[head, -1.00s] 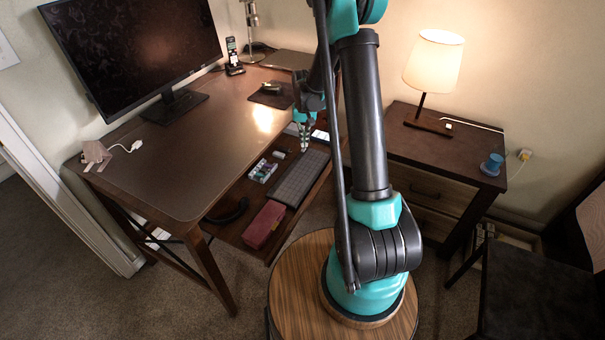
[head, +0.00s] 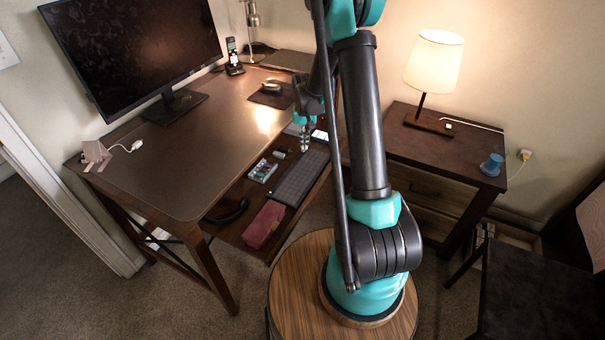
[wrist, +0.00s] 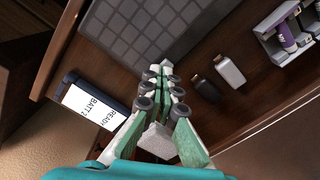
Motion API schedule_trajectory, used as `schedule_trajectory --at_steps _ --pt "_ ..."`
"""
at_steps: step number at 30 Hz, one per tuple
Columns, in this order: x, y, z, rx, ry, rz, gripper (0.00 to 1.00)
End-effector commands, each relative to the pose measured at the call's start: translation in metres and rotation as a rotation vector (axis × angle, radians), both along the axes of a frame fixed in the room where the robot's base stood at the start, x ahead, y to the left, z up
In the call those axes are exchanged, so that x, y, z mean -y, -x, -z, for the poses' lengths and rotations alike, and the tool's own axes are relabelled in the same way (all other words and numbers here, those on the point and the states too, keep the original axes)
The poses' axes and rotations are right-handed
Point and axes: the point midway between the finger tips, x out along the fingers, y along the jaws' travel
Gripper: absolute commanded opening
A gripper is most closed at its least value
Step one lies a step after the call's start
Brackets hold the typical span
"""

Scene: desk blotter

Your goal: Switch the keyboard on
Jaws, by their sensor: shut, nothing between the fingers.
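The dark grey keyboard (head: 299,178) lies on the pulled-out tray under the desktop, and its end with rows of keys fills the top of the wrist view (wrist: 150,35). My gripper (head: 304,150) is at the far end of the keyboard. In the wrist view the fingertips (wrist: 165,70) are closed together and empty, close to the keyboard's edge. I cannot tell whether they touch it. A power switch is not visible; the fingers may cover that edge. A dark device with a white screen (wrist: 92,104) reading "BATT" and "READY" lies beside the keyboard.
Two small sticks, one dark (wrist: 207,88) and one white (wrist: 229,70), lie right of the fingers. A battery holder (wrist: 290,35) is beyond them. On the tray (head: 230,230) are also a red case (head: 264,224) and a black curved object (head: 230,211). The desktop (head: 200,150) overhangs the tray.

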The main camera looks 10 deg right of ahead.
Motion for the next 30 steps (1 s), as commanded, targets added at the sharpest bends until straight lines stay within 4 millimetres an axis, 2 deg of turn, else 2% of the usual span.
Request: schedule_trajectory --at_steps 5,30 --pt "0.0 0.0 -0.004 -0.001 0.0 0.0 0.0" --pt "0.0 0.001 -0.064 0.0 0.0 0.0 0.0"
